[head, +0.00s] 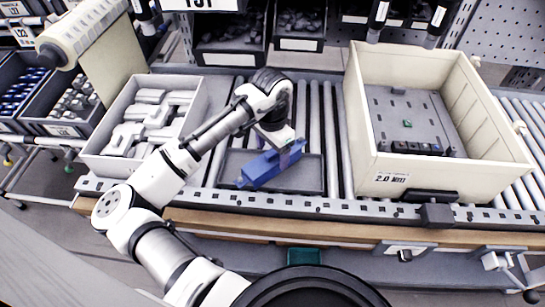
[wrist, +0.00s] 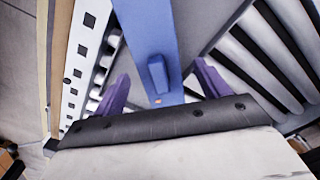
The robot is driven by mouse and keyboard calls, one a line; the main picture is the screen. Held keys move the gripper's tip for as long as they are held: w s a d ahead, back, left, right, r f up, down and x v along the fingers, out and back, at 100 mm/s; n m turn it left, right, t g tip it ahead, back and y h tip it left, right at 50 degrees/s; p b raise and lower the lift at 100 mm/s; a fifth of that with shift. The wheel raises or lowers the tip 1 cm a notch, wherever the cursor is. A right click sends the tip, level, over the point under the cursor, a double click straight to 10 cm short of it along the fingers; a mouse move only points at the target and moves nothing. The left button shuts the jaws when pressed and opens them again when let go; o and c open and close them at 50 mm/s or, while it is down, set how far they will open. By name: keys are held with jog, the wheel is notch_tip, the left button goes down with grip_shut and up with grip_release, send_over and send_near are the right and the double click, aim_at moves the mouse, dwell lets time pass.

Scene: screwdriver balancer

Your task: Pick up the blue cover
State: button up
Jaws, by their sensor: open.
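The blue cover (head: 258,172) is a long blue piece at the dark shallow tray (head: 310,178) on the roller conveyor. It looks slightly tilted in the head view, and I cannot tell whether it rests fully on the tray. My gripper (head: 283,150) is at the cover's right part, from above. In the wrist view the cover (wrist: 148,38) runs between the purple fingers of my gripper (wrist: 160,80), with a raised block on its upper face. The fingers are apart, one on each side, with visible gaps to the cover.
A grey bin of white parts (head: 92,160) stands left of the tray. A large cream crate (head: 445,185) stands at right, holding a grey plate with small parts. Dark bins (head: 232,60) sit on the shelf behind. Bare rollers (head: 333,125) lie between tray and crate.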

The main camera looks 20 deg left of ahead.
aim_at(272, 152)
jog(key=shift+f+p, duration=0.35)
jog(key=shift+f, duration=1.5)
jog(key=c, duration=1.2)
jog(key=shift+r, duration=0.1)
